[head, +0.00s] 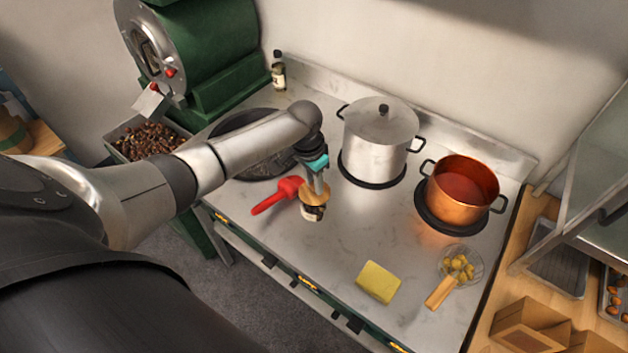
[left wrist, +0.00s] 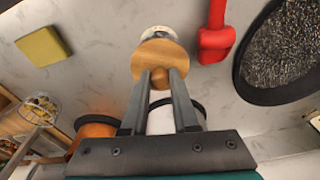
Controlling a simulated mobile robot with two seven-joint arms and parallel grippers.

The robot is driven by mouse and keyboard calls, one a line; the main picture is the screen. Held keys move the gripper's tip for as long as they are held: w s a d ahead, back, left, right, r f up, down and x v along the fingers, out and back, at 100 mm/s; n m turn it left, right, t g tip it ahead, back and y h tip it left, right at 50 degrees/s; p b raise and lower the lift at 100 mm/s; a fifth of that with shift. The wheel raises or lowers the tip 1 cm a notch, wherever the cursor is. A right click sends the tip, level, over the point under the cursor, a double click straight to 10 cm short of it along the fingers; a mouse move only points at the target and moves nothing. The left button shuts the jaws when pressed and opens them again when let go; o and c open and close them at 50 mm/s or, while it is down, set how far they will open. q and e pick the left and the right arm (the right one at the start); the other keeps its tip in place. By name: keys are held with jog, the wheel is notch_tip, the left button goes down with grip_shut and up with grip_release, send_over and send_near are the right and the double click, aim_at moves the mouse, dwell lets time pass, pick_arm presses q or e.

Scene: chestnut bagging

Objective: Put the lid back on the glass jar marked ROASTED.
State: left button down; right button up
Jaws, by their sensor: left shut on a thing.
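My left gripper (head: 317,183) is shut on the round wooden lid (head: 315,194), and the left wrist view also shows the lid (left wrist: 160,55) at the fingertips. The small glass jar (head: 313,213) with dark contents stands on the steel worktop right below the lid, and it also shows beyond the lid in the left wrist view (left wrist: 157,32). The lid covers most of the jar's top. I cannot tell whether the lid touches the rim or hovers just above it. The jar's marking is not readable. My right gripper is not in view.
A red scoop (head: 278,194) lies just left of the jar. A steel pot (head: 378,145) and a copper pot (head: 460,195) stand behind and to the right. A yellow block (head: 378,282) and a skimmer (head: 441,292) lie front right. The worktop between is clear.

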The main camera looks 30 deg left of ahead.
pick_arm(q)
jog(key=shift+p, duration=0.3)
dwell(0.4)
jog(key=c, duration=0.6)
grip_release()
jog(key=shift+o, duration=0.4)
jog(key=o, duration=0.4)
